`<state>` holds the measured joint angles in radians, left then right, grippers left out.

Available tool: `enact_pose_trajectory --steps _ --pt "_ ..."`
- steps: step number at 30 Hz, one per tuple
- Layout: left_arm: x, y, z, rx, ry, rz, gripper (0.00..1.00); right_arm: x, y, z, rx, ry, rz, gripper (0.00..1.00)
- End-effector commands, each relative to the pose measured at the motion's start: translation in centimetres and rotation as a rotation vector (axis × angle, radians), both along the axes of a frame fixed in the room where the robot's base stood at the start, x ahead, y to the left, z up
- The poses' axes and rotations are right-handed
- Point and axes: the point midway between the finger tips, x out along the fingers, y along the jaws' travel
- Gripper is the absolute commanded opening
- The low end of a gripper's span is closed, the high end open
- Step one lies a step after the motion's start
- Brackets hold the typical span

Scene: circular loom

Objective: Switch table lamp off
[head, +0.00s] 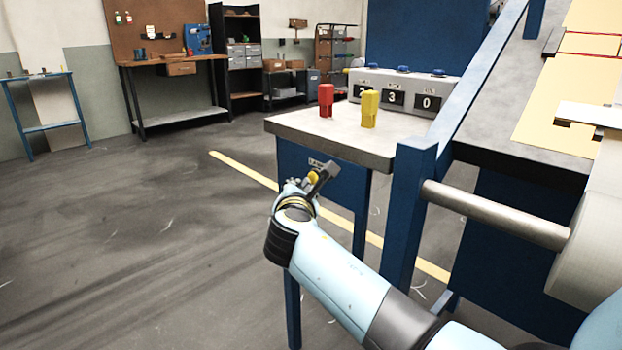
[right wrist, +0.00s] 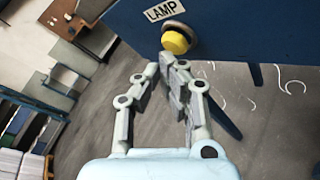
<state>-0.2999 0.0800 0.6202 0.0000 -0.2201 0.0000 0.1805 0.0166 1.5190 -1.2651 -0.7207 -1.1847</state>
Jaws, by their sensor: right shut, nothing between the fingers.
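A yellow round button (right wrist: 176,40) is on the blue front panel (right wrist: 225,25) under a white label reading LAMP (right wrist: 164,10) in the right wrist view. My right gripper (right wrist: 172,62) is shut and empty, with its fingertips just below the button; I cannot tell whether they touch it. In the head view the right gripper (head: 325,170) is in front of the blue panel (head: 340,192), close under the label (head: 318,163), and mostly hides the button. The lamp itself is not recognisable in either view. My left gripper is not in view.
Red (head: 325,100) and yellow (head: 370,108) blocks stand on the table top (head: 300,124), before a counter box (head: 403,92) with number displays. A blue post (head: 408,210) and a metal bar (head: 495,215) are near my right arm.

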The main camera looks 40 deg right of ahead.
Motion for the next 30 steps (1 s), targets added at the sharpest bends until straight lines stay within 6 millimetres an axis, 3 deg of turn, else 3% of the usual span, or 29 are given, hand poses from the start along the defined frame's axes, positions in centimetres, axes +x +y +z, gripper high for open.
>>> enact_pose_trajectory --steps 30 --pt "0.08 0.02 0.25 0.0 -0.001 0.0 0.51 0.1 -0.93 0.04 -0.001 0.0 0.0 0.0"
